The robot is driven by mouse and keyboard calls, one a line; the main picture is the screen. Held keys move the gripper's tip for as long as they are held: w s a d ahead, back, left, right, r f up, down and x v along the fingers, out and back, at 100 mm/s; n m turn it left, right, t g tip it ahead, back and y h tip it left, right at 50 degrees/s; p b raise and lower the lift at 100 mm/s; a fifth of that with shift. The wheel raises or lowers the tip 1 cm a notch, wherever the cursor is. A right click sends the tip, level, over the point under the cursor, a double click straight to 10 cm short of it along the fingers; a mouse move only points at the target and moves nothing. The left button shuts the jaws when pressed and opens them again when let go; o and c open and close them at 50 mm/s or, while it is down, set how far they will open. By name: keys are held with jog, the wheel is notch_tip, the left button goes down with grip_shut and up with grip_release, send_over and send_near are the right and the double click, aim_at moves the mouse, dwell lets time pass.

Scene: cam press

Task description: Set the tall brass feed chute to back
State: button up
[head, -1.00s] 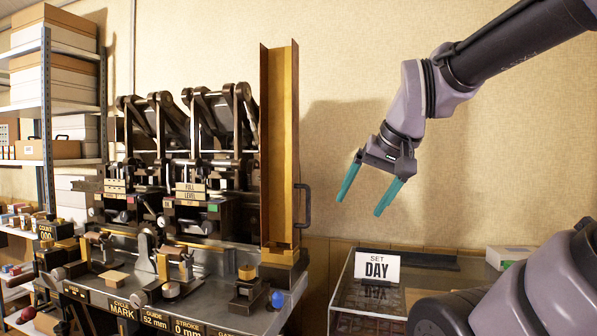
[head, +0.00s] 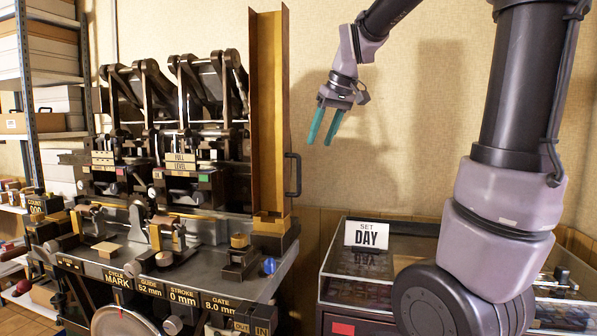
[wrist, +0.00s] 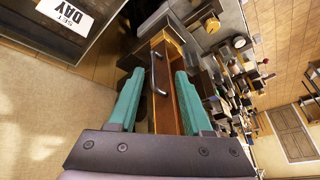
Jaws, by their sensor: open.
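The tall brass feed chute (head: 268,125) stands upright at the right end of the press bench, an open channel facing forward. A dark handle (head: 294,175) sticks out from its right side. My gripper (head: 322,141) is open and empty, to the right of the chute, higher than the handle and apart from it. In the wrist view the chute (wrist: 167,105) and its handle (wrist: 158,78) show between and beyond the open teal fingers (wrist: 156,98). The chute's foot is partly hidden in the wrist view.
The press (head: 190,130) with its black levers stands left of the chute. A blue knob (head: 269,266) sits at the bench's right edge. A glass-topped case (head: 345,290) with a "SET DAY" card (head: 367,234) stands to the right. The wall behind my gripper is bare.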

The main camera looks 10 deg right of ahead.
jog(key=w+a+f+n, duration=0.1)
jog(key=w+n, duration=0.2)
jog(key=w, duration=0.5)
jog(key=shift+g+h, duration=0.3)
jog(key=shift+g, duration=0.1)
jog(key=x, duration=1.1)
jog(key=shift+a, duration=0.15)
grip_shut()
